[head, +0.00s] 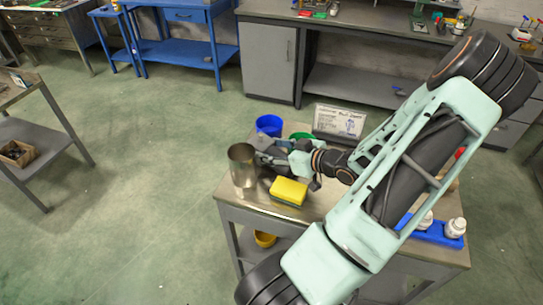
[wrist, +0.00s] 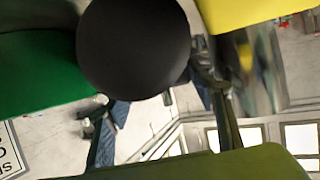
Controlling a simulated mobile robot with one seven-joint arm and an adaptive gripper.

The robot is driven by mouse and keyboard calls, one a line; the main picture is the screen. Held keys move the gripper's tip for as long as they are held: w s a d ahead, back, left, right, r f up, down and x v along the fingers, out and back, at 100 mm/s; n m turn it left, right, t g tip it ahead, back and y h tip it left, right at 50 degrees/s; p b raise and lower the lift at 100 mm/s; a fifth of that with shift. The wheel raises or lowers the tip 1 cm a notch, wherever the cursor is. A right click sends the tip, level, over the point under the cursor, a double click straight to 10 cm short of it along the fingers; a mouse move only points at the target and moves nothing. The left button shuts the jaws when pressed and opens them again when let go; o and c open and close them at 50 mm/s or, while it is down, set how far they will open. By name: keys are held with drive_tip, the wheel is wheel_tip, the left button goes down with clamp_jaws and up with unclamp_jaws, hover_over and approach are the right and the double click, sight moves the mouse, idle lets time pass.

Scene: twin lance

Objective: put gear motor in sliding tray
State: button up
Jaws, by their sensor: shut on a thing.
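My gripper (head: 268,153) is low over the metal worktable, just right of a steel cup (head: 242,168) and behind a yellow sponge (head: 289,191). It is shut on a dark thing, hard to make out in the head view. In the wrist view a black round body (wrist: 133,45) fills the upper middle, close to the camera; it appears to be the gear motor, but most of its shape is hidden. I cannot pick out the sliding tray in either view.
A blue cup (head: 269,125) and a green container (head: 300,136) stand behind my gripper. A sign (head: 340,121) stands at the table's back. A blue rack (head: 432,230) with white bottles is at the right. A yellow pot (head: 265,239) sits on the lower shelf.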

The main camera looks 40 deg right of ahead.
clamp_jaws()
drive_tip(key=shift+w+r, duration=0.1)
drive_tip(key=shift+r, duration=0.05)
drive_tip(key=shift+r, duration=0.15)
